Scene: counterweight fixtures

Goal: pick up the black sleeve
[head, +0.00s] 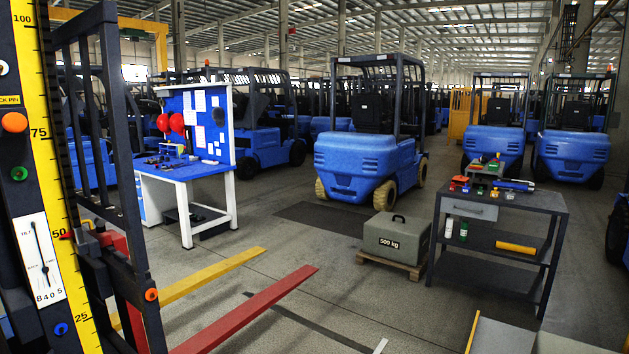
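I cannot pick out a black sleeve for certain in the head view. Several small dark items (160,161) lie on the blue workbench top (205,171) at the left, too small to tell apart. Small red, green, yellow and blue items (490,183) lie on the dark cart (535,200) at the right. Neither of my grippers is in view.
A fixture with a yellow scale (45,160) and a dark upright frame fills the left edge. A yellow bar (205,276) and a red bar (250,310) stretch over the floor. A 500 kg block (392,240) sits on a pallet beside the cart. Blue forklifts (355,155) stand behind.

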